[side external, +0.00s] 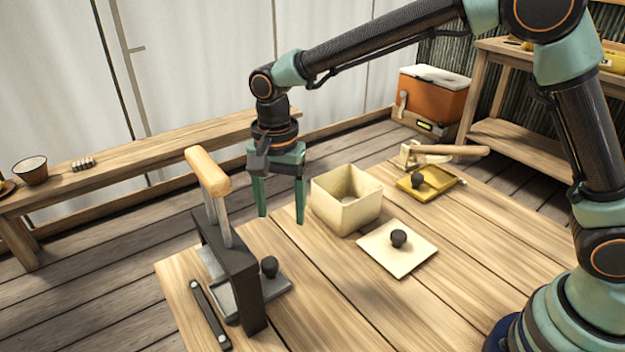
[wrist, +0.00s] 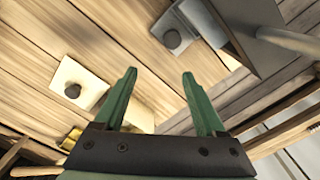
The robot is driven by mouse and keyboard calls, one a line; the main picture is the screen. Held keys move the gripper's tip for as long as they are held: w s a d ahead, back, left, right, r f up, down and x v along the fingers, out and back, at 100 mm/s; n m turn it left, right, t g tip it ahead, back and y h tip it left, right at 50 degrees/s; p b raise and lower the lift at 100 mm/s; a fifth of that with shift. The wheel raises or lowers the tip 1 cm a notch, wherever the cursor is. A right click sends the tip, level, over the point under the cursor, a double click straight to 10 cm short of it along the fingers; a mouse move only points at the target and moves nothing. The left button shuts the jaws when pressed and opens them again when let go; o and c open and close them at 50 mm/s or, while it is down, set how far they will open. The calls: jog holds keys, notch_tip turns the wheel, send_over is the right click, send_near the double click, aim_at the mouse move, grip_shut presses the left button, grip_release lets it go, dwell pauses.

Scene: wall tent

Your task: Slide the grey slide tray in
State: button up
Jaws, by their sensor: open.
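The grey slide tray (side external: 279,285) lies flat on the wooden table at the foot of a dark upright frame (side external: 238,272). Part of it sticks out to the right of the frame, and a round black knob (side external: 269,266) stands on that part. The tray (wrist: 188,20) and its knob (wrist: 172,39) also show at the top of the wrist view. My gripper (side external: 281,215) is open and empty, pointing down above the table, behind the tray and left of the cream box. Its two green fingers (wrist: 158,78) are apart in the wrist view. The frame hides part of the tray.
A wooden-handled press lever (side external: 208,172) rises above the frame. A dark bar (side external: 210,315) lies left of it. An open cream box (side external: 346,212), a cream plate with a black knob (side external: 385,258), a yellow tray (side external: 432,190) and a mallet (side external: 450,150) lie to the right.

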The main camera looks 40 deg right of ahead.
jog(key=f+n, duration=1)
jog(key=f, duration=0.1)
jog(key=shift+d, duration=0.2)
jog(key=d, duration=0.8)
jog(key=shift+s+r, duration=0.1)
jog(key=shift+r, duration=0.05)
notch_tip(320, 180, up, 13)
jog(key=s+d+r+t, duration=0.4)
jog(key=s+d+r, duration=0.4)
jog(key=s+d, duration=0.1)
jog(key=shift+d+r, duration=0.25)
dwell(0.4)
